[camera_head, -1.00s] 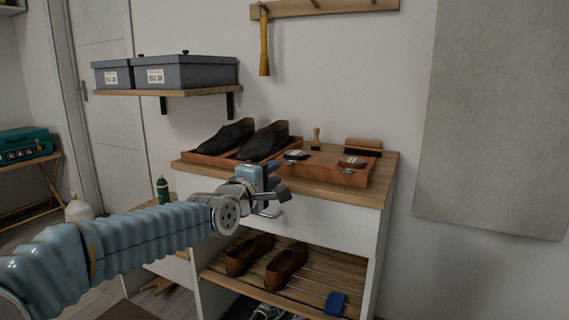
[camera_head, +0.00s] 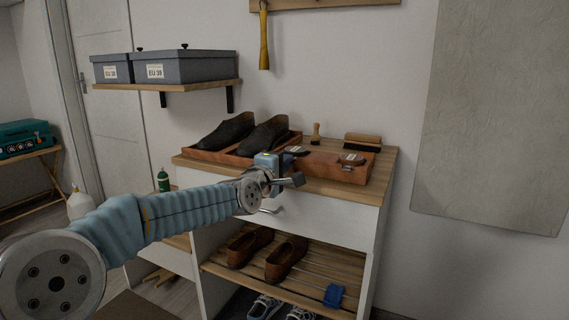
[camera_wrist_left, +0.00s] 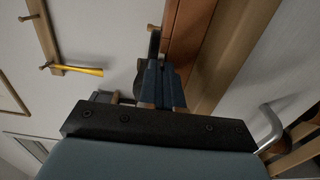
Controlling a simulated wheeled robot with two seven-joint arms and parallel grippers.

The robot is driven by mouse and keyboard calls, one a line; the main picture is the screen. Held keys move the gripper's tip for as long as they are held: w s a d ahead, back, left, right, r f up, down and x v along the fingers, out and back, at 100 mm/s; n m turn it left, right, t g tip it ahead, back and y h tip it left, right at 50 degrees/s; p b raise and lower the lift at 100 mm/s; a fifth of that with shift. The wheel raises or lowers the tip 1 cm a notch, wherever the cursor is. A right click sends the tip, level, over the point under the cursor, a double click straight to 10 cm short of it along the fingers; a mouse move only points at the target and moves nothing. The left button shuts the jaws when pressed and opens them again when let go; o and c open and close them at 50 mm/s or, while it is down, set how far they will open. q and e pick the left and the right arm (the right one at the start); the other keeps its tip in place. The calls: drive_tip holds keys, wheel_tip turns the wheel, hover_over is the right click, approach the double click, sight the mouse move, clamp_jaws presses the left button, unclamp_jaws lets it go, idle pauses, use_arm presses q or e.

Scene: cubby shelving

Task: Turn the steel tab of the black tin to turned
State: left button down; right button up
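Two small round tins sit in the orange-brown tray on the cabinet top in the head view. The left one, a dark tin with a pale lid (camera_head: 297,151), is just beyond my left gripper. The other tin (camera_head: 352,158) is farther right and looks browner. I cannot make out a steel tab on either. My left gripper (camera_head: 290,181) is in front of the cabinet's top edge, apart from both tins. In the left wrist view its blue fingers (camera_wrist_left: 162,83) lie together with nothing visible between them. My right gripper is out of view.
Boxes (camera_head: 195,66) are on the wall shelf.

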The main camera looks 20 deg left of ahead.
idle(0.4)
use_arm(q)
drive_tip(key=shift+f+m+b, duration=0.1)
drive_tip(key=shift+m+b, duration=0.7)
drive_tip(key=shift+m, duration=0.2)
drive_tip(key=m+b, duration=0.1)
drive_tip(key=m, duration=0.2)
drive_tip(key=shift+m, duration=0.4)
drive_tip(key=m, duration=0.4)
drive_tip(key=shift+b, duration=0.3)
drive_tip(key=shift+f+m, duration=0.1)
drive_tip(key=shift+m, duration=1.4)
drive_tip(key=shift+f, duration=0.1)
drive_tip(key=c, duration=1.4)
unclamp_jaws()
drive_tip(key=shift+a, duration=0.1)
drive_tip(key=shift+o, duration=0.4)
drive_tip(key=shift+r, duration=0.2)
